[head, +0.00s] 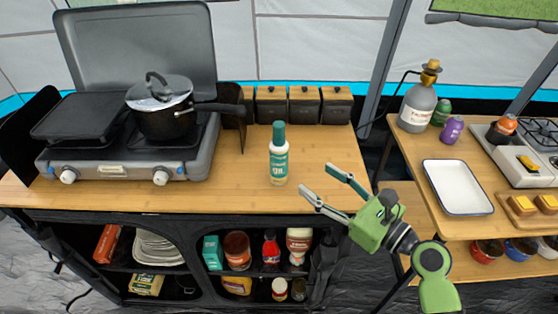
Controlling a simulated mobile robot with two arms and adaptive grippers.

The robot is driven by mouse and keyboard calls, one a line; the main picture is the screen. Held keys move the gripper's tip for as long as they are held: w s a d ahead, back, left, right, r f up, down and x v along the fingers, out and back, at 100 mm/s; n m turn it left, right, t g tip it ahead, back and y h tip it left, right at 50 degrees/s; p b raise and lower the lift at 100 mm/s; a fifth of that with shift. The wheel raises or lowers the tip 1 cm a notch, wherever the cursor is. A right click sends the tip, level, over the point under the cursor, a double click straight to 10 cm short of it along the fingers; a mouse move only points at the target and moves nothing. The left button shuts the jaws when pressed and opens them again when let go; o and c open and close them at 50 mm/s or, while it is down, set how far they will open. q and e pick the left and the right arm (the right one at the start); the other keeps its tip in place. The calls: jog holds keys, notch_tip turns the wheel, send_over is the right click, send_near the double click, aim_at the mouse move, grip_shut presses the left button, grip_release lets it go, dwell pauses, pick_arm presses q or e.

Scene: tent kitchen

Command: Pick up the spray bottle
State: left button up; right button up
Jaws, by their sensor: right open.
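A bottle (278,160) with a teal cap, a white body and a teal label stands upright on the wooden counter, right of the camp stove. It is the only bottle standing on this counter; I cannot make out a spray nozzle on it. My right gripper (326,186) is green with grey fingers. It is open and empty, to the right of the bottle and apart from it, near the counter's front right edge. Its fingers point left toward the bottle. My left gripper is not in view.
A camp stove (118,172) with a lidded pot (165,115) fills the counter's left side. Several dark canisters (271,106) stand behind the bottle. Counter around the bottle is clear.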

aim_at(286, 153)
jog(key=shift+m, duration=0.4)
jog(key=x, duration=0.5)
jog(key=r+p+x, duration=0.1)
jog(key=x, duration=0.2)
jog(key=shift+w+d, duration=0.1)
jog(key=shift+w, duration=0.25)
jog(key=x, duration=0.4)
jog(key=shift+a+r+p, duration=0.15)
jog(key=shift+a+p, duration=0.25)
jog(key=shift+a, duration=0.1)
jog(key=shift+w+a, duration=0.3)
jog(key=shift+w, duration=0.1)
jog(key=c, duration=1.4)
